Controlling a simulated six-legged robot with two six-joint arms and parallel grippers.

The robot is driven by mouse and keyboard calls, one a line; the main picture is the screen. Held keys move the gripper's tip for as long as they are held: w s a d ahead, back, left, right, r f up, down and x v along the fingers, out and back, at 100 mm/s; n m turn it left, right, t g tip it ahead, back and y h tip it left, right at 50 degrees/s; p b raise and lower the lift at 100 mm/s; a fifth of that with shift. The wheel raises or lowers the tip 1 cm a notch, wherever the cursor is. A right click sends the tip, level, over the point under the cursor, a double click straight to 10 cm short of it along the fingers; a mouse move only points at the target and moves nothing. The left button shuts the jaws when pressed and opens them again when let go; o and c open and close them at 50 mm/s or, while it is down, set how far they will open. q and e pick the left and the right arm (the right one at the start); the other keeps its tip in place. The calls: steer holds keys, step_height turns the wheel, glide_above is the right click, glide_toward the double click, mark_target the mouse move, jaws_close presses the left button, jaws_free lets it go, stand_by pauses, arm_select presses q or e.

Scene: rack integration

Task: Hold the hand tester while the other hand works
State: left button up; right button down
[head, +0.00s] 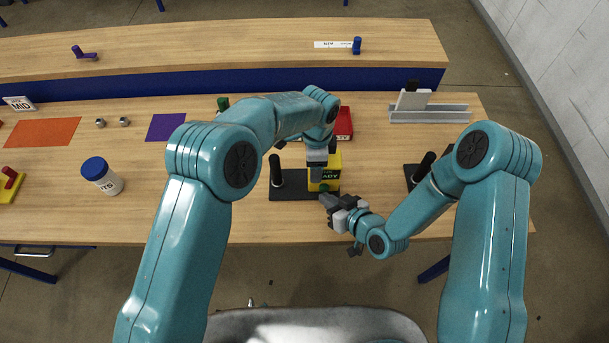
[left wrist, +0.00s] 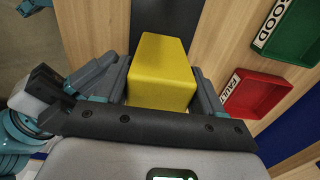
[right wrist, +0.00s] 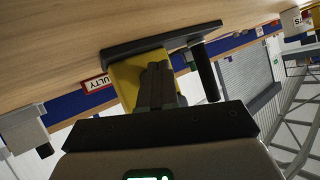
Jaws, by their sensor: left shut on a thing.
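The hand tester is a yellow box (head: 330,182) with a dark label, partly read as "ADY", at a black base plate (head: 290,192) with an upright black post (head: 275,170). My left gripper (head: 318,176) comes down from above and is shut on the tester. In the left wrist view the yellow tester (left wrist: 162,70) sits between the two fingers. My right gripper (head: 327,200) is low, just in front of the tester near the table's front edge. In the right wrist view its fingers (right wrist: 157,75) are together and empty, overlapping the yellow tester (right wrist: 128,78); contact cannot be told.
A red "FAULTY" tray (left wrist: 255,95) and a green "GOOD" tray (left wrist: 295,30) lie behind the tester. Another black stand (head: 424,168) is at right, beyond it a grey rail (head: 430,114). A blue-capped jar (head: 102,176) stands at left.

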stand_by(0.4)
steer(key=shift+w, duration=0.5)
steer(key=shift+s, duration=3.45)
